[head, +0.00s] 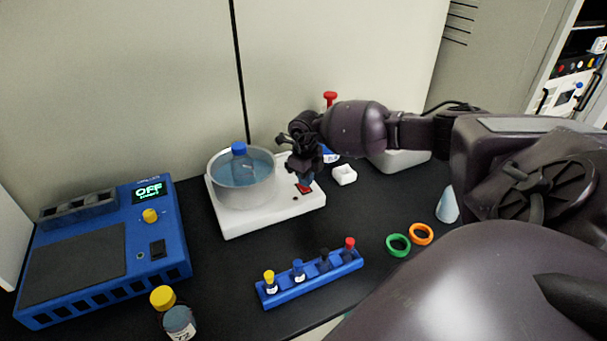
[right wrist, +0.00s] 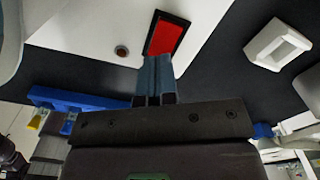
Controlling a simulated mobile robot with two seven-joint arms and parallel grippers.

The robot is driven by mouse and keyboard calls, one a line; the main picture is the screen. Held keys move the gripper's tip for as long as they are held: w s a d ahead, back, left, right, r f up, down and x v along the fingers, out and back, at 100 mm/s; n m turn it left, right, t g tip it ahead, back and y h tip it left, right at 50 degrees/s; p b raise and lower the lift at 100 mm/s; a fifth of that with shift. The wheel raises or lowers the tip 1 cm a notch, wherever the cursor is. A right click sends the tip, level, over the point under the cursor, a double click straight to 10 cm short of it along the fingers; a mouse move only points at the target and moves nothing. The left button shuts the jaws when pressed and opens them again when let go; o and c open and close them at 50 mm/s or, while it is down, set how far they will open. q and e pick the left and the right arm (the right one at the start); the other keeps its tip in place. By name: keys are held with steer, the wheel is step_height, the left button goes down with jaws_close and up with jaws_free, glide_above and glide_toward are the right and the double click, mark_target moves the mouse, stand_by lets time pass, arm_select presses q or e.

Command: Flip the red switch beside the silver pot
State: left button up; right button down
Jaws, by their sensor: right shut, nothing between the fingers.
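The silver pot (head: 228,192) stands on a white base (head: 240,224) and holds bluish liquid and a blue-capped bottle (head: 239,153). The red switch (head: 304,188) is set in the base to the right of the pot, in a black frame. It shows large in the right wrist view (right wrist: 166,38). My right gripper (head: 304,181) is shut and empty, pointing down over the switch. In the right wrist view its blue-grey fingertips (right wrist: 155,80) are together at the near edge of the switch; I cannot tell whether they touch it. My left gripper is out of view.
A blue device (head: 155,262) with an OFF display stands at the left. A blue rack (head: 312,281) with several small vials lies in front.

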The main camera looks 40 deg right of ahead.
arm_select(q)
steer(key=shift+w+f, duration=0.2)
arm_select(e)
steer(key=shift+f, duration=0.45)
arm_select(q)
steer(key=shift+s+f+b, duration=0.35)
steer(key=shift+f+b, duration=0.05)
arm_select(e)
steer(key=shift+f, duration=0.4)
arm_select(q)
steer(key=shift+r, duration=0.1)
arm_select(e)
steer(key=shift+r, duration=0.15)
steer(key=shift+r+p, duration=1.2)
steer(key=shift+r, duration=0.9)
steer(key=shift+r+p, duration=0.75)
steer(key=shift+r, duration=0.55)
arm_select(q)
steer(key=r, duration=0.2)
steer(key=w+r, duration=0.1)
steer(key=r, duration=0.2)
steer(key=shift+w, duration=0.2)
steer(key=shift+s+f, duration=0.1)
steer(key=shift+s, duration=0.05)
